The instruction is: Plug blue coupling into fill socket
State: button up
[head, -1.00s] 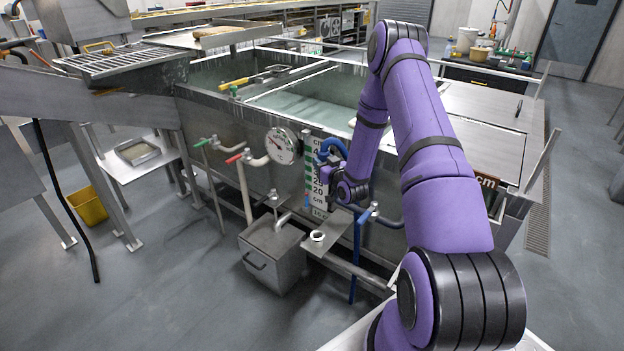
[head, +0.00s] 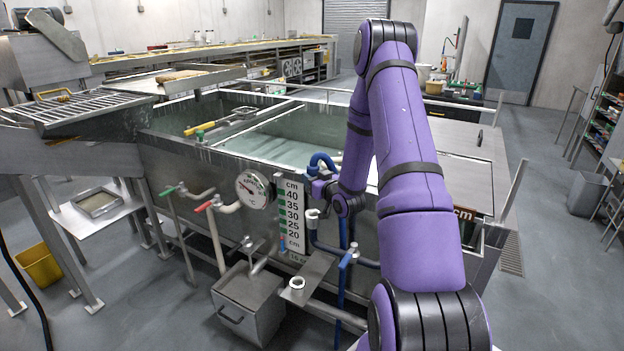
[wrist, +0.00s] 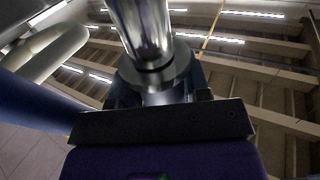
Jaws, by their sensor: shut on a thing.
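My gripper (head: 320,188) is at the front of the steel tank, just right of the level scale. In the wrist view, its dark fingers (wrist: 160,118) are shut around a shiny metal cylinder with a collar (wrist: 155,75), apparently the coupling. A blue hose (head: 322,158) arches over the gripper in the head view. A pale metal fitting (head: 312,214) shows just below the gripper; I cannot tell whether it is the held coupling's end or a separate part. A pale-rimmed upright socket (head: 297,284) stands on a bracket lower down. I cannot tell whether it is the fill socket.
A round gauge (head: 252,187), level scale (head: 291,215) and red-handled valve (head: 216,204) line the tank front. A blue-handled valve (head: 347,256) sits below right of the gripper. A steel box (head: 247,303) stands beneath.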

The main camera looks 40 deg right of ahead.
jog(key=shift+f, duration=2.85)
jog(key=shift+f, duration=2.8)
jog(key=o, duration=1.1)
jog(key=shift+s+a, duration=0.15)
jog(key=shift+s, duration=1.1)
jog(key=shift+s+a, duration=0.2)
jog(key=shift+s, duration=1.05)
jog(key=shift+s+a, duration=0.15)
jog(key=shift+s, duration=1.1)
